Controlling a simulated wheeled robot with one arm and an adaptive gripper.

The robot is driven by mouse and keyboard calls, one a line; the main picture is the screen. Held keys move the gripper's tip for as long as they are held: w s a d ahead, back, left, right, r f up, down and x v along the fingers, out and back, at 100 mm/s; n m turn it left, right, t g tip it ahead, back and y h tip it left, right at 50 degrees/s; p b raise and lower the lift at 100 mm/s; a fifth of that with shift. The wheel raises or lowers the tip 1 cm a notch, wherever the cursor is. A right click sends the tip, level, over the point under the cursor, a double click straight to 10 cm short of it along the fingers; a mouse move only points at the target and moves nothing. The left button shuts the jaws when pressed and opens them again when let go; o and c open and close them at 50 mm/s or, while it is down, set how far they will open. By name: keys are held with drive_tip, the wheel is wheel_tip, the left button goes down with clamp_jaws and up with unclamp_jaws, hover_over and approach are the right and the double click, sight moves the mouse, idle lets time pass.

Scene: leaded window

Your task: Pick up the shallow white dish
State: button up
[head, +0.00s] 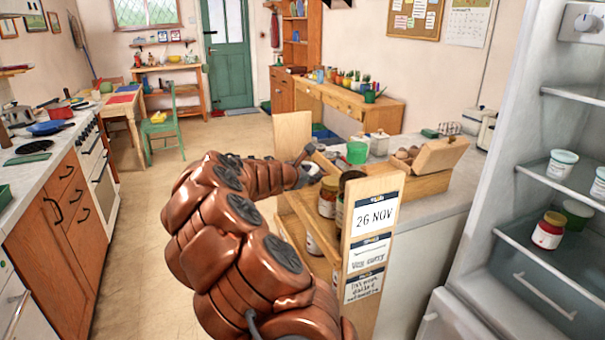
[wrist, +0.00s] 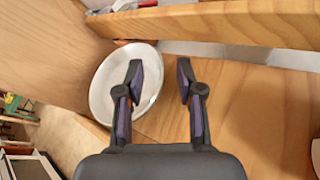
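The shallow white dish (wrist: 106,83) shows in the wrist view, a round pale dish on a wooden shelf surface, left of centre. My gripper (wrist: 160,76) is open, with its two dark fingers apart. The left finger crosses in front of the dish and hides part of it. The right finger is just past the dish's right edge, so that edge shows between the fingers. I cannot tell whether either finger touches it. In the head view my gripper (head: 309,168) is at the wooden shelf unit, small and partly hidden; the dish cannot be made out clearly there.
A wooden rail (wrist: 230,24) runs above the fingers, and a wooden panel (wrist: 45,50) stands at the left. In the head view, jars (head: 328,197) stand on the shelf unit near a labelled end panel (head: 374,215). An open fridge (head: 550,120) is at the right.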

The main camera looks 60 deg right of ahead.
drive_tip(key=shift+d+f, duration=0.3)
drive_tip(key=shift+d, duration=0.35)
clamp_jaws()
